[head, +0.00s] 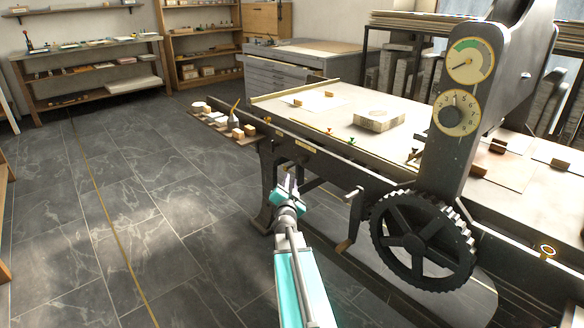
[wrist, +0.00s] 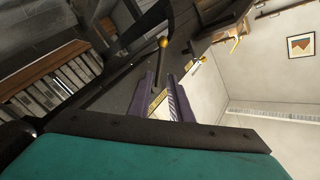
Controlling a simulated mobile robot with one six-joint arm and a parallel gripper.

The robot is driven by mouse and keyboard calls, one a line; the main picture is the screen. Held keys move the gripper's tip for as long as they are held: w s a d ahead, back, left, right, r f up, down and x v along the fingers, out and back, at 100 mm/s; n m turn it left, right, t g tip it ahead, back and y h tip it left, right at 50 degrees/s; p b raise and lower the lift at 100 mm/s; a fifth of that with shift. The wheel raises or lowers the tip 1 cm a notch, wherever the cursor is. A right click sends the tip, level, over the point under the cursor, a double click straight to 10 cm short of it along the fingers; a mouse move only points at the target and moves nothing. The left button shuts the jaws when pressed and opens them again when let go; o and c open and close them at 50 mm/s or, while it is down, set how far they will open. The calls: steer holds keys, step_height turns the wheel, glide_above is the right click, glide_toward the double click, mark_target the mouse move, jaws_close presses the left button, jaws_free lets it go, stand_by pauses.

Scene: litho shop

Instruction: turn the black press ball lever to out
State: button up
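The black press (head: 448,165) stands at the right of the head view, with a large toothed wheel (head: 422,240) on its side. A ball lever (wrist: 160,62) with a brass-coloured ball shows in the wrist view, standing out from the dark press rail just beyond my fingertips. A small brass label plate (wrist: 157,101) is on the rail by its foot, seen between my fingers; its writing is too small to read. I cannot make out the lever in the head view. My gripper (head: 289,184) is open and empty in front of the press's side, with its fingers (wrist: 167,80) apart and not visibly touching the lever.
A small shelf (head: 232,132) with blocks and a bottle juts from the press's left end. The press bed (head: 345,120) carries a block (head: 379,120). A crank handle (head: 350,215) sticks out right of my gripper. The tiled floor (head: 140,220) at left is clear.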

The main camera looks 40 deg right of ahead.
mark_target(292, 166)
steer(key=shift+b+x, duration=1)
steer(key=shift+x, duration=5.4)
steer(key=shift+a, duration=0.1)
jaws_close()
